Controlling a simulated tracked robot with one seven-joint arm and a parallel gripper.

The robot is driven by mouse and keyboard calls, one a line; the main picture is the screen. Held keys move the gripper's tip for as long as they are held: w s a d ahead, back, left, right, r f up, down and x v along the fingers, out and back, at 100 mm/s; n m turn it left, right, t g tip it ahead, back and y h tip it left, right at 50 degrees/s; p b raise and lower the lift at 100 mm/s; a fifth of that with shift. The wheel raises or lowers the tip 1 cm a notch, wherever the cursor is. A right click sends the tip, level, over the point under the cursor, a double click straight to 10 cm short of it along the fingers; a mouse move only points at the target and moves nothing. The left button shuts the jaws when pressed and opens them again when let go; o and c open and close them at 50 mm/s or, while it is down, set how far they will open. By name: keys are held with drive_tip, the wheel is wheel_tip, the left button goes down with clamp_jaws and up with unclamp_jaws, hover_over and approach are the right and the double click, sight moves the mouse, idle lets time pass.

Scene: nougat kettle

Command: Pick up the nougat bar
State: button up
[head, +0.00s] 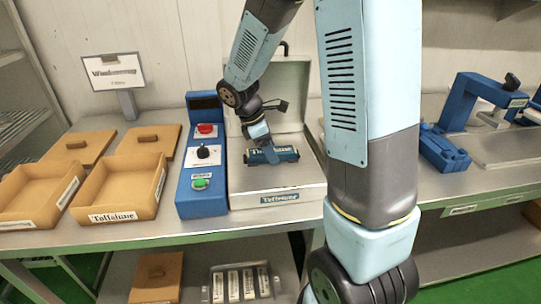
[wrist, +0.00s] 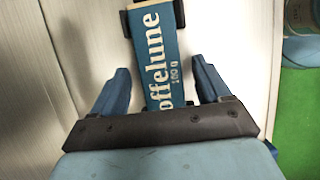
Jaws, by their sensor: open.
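The nougat bar (wrist: 160,50) is a dark blue wrapped bar with pale lettering ending in "offelune" and "100 g". In the head view the bar (head: 287,154) lies in the metal case with the raised lid, partly covered by my gripper (head: 262,142). In the wrist view my gripper (wrist: 160,85) is open, with one blue finger on each side of the bar and a visible gap on both sides. The bar's near end goes out of sight behind the gripper's dark crosspiece.
The metal case (head: 285,180) has a raised lid behind my gripper. A blue control box (head: 203,170) with red and green buttons stands close to its left. Wooden trays (head: 120,190) are further left. A blue device (head: 470,100) stands at the right.

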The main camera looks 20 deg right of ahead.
drive_tip(key=shift+c, duration=0.3)
drive_tip(key=c, duration=1.3)
drive_tip(key=shift+r, duration=0.1)
